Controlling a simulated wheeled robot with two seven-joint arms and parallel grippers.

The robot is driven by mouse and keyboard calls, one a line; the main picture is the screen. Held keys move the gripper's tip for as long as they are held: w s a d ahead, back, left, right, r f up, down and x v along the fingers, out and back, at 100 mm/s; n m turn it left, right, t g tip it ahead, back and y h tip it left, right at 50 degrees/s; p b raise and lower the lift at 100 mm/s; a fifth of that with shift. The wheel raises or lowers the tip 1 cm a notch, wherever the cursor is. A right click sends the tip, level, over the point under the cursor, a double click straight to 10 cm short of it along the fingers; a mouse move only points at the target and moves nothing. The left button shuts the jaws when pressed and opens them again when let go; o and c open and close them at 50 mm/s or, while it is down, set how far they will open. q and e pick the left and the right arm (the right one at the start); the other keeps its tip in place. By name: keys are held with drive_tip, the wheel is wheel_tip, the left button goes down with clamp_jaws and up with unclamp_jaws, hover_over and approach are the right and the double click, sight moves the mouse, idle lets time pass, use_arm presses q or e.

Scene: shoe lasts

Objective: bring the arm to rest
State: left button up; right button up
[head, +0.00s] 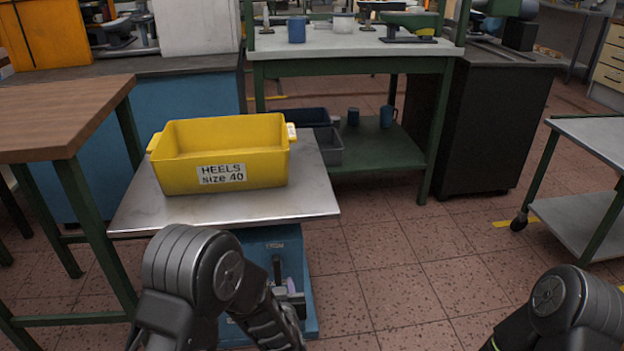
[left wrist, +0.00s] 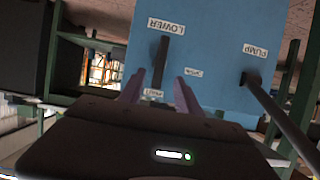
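My left arm (head: 195,275) is bent at the bottom of the head view, in front of the lift table's blue base (head: 255,250). My left gripper (head: 289,287) is partly hidden behind that arm. In the left wrist view its two purple fingers (left wrist: 160,92) stand apart with nothing gripped. They point at the blue panel (left wrist: 205,45), where a dark lever (left wrist: 163,55) under the label LOWER shows between them. I cannot tell how far the lever is from the fingertips. My right arm (head: 565,310) shows at the lower right; its gripper is out of view.
A yellow bin (head: 222,179) labelled HEELS size 40 stands on the lift table's steel top (head: 312,190). A wooden-topped table (head: 60,115) is close on the left. A pump handle (left wrist: 280,120) crosses the wrist view's right side. Floor (head: 390,260) is clear to the right.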

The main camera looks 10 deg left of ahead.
use_arm(q)
drive_tip(key=s+d+f+m+g+h, duration=0.2)
drive_tip(key=s+d+f+g+h, duration=0.25)
drive_tip(key=s+d+f, duration=0.4)
drive_tip(key=s+a+f+n+g+h, duration=0.1)
drive_tip(key=s+f+g, duration=0.35)
drive_tip(key=s, duration=0.75)
drive_tip(key=s+a+f+g+h, duration=0.1)
drive_tip(key=s+f+g+h, duration=0.3)
drive_tip(key=s, duration=0.7)
wheel_tip(320, 180, up, 28)
drive_tip(key=s+d+y+p, duration=0.1)
drive_tip(key=s+p, duration=0.1)
drive_tip(key=p, duration=2.7)
drive_tip(key=shift+d+t+y+p, duration=0.2)
drive_tip(key=shift+t+y+p, duration=0.1)
drive_tip(key=shift+y, duration=0.05)
use_arm(e)
wheel_tip(320, 180, up, 30)
drive_tip(key=s+a, duration=0.2)
drive_tip(key=shift+f, duration=0.2)
use_arm(q)
drive_tip(key=shift+r, duration=0.1)
drive_tip(key=shift+a, duration=0.1)
use_arm(e)
drive_tip(key=shift+n+g, duration=0.3)
